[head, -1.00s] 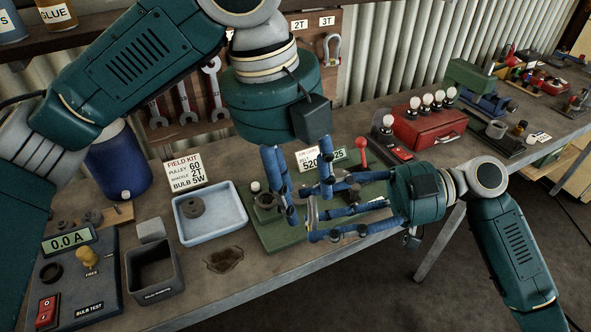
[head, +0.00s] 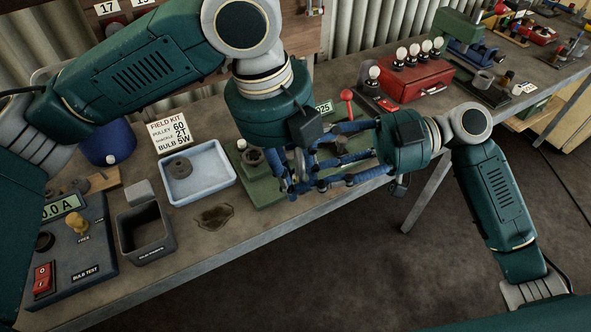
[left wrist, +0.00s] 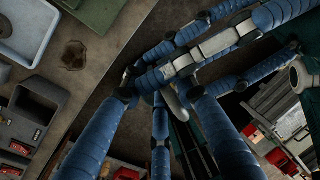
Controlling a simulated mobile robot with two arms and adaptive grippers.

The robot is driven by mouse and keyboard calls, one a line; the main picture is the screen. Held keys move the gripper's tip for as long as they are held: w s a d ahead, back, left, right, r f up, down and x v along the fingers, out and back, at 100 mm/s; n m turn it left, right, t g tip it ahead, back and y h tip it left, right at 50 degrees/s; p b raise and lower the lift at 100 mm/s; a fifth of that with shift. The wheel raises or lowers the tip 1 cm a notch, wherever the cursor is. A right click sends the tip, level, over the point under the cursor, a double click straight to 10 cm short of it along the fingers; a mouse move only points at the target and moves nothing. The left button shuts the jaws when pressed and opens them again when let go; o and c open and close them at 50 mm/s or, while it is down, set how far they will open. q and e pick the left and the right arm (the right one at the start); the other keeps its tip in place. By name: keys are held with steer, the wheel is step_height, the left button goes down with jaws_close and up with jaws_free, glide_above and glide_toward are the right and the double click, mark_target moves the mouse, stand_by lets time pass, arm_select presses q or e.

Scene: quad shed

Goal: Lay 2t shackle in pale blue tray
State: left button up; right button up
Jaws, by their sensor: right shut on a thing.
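The tray's corner also shows in the left wrist view (left wrist: 36,52). My right gripper (head: 312,168) is shut on a small grey metal piece, probably the shackle (left wrist: 176,101), mostly hidden by fingers. My left gripper (head: 290,186) points down right beside the right fingers. In the left wrist view its fingertips (left wrist: 160,96) are apart, around or beside that piece. I cannot tell whether they touch it.
A green fixture (head: 262,190) stands under the grippers. A grey bin (head: 145,232), a bulb tester (head: 85,250) and a brown stain (head: 214,217) are left. A field kit card (head: 168,134) reads 2T for the shackle. A red case (head: 415,80) stands behind right.

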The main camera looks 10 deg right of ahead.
arm_select(q)
steer(key=shift+s+d, duration=0.15)
jaws_close()
arm_select(e)
steer(key=shift+w, duration=0.1)
arm_select(q)
steer(key=shift+r, duration=0.1)
arm_select(e)
steer(key=o, duration=1.3)
